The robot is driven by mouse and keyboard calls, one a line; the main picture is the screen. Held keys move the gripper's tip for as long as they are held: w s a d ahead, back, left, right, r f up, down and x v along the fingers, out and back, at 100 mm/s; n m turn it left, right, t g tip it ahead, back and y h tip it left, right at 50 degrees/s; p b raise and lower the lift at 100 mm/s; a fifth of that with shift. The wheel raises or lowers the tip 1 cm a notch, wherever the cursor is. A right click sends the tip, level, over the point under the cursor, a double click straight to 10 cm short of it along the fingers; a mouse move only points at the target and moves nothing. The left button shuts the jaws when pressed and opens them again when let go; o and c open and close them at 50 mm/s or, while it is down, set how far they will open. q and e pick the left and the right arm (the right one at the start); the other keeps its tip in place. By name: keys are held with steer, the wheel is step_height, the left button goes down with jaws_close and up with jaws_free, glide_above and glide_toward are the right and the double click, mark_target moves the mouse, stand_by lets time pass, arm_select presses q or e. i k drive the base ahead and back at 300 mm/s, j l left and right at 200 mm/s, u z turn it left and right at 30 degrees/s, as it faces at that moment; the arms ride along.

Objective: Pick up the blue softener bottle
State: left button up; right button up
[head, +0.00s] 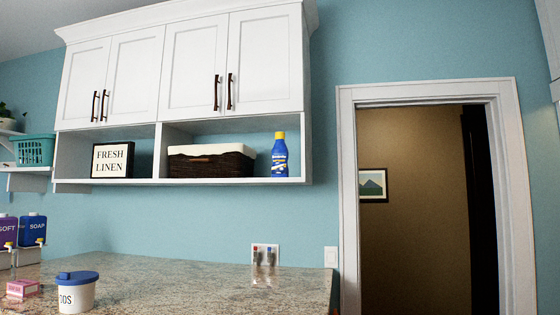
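A blue bottle with a yellow cap (279,156) stands upright in the open shelf under the white wall cabinets, near the shelf's right end. Its label is too small to read clearly. A dark wicker basket with a white liner (211,166) is to its left, with a small gap between them. Neither of my grippers shows in the head view.
A "Fresh Linen" sign (112,161) stands in the shelf's left bay. Below, the granite counter (190,280) holds a white tub with a blue lid (77,292), a pink box (22,289), and purple (8,231) and blue "SOAP" (33,230) dispensers. A doorway (420,200) opens at right.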

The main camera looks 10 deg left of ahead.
mark_target(280, 153)
steer(key=u, duration=0.9)
steer(key=i+l+u, duration=0.1)
steer(key=l+u, duration=0.7)
steer(key=l, duration=0.15)
steer(key=l+u, duration=0.4)
steer(key=k+l+u, duration=0.15)
steer(key=l+u, duration=0.3)
steer(key=k+l+u, duration=0.15)
steer(key=l+u, duration=0.25)
steer(key=l, duration=0.15)
